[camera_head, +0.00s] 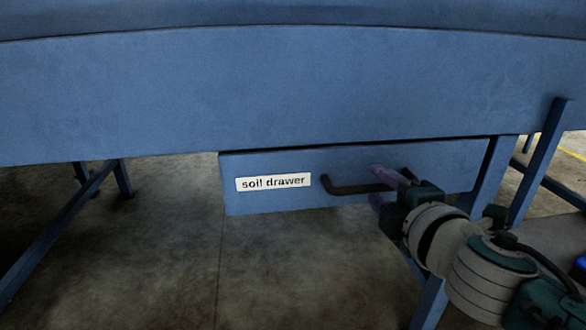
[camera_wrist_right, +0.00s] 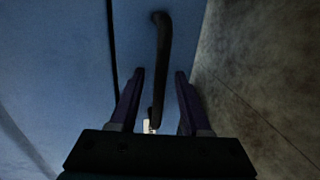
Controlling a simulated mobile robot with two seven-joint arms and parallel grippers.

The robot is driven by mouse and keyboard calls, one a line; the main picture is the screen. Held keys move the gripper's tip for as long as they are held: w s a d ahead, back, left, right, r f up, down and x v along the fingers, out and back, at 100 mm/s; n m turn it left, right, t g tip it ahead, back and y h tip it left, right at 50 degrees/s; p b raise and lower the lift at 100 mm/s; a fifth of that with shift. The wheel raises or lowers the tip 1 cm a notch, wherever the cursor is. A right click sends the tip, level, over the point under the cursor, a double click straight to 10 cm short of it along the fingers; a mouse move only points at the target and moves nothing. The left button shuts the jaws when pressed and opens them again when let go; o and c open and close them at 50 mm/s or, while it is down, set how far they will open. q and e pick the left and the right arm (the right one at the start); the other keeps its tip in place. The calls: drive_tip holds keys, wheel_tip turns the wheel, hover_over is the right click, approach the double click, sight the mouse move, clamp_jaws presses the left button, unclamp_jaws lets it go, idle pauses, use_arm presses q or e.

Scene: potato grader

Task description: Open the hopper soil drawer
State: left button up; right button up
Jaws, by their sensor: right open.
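The blue soil drawer (camera_head: 270,203) sits under the hopper's broad blue side panel (camera_head: 260,90), with a thin dark gap along its top edge. A white "soil drawer" label (camera_head: 273,182) is on its front. A black bar handle (camera_head: 345,190) stands out from the front, right of the label. My right gripper (camera_head: 374,184) is open, its purple fingers above and below the handle's right part. In the right wrist view, the handle (camera_wrist_right: 163,50) runs between the two fingertips (camera_wrist_right: 159,74), with space visible on both sides. My left gripper is not in view.
Blue frame legs stand at the left (camera_head: 60,230) and right (camera_head: 540,160). The right leg is close to my right arm. Bare concrete floor (camera_head: 280,270) lies open below and in front of the drawer.

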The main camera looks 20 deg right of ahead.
drive_tip(key=shift+w, duration=0.2)
drive_tip(key=shift+c, duration=0.2)
clamp_jaws()
idle(1.2)
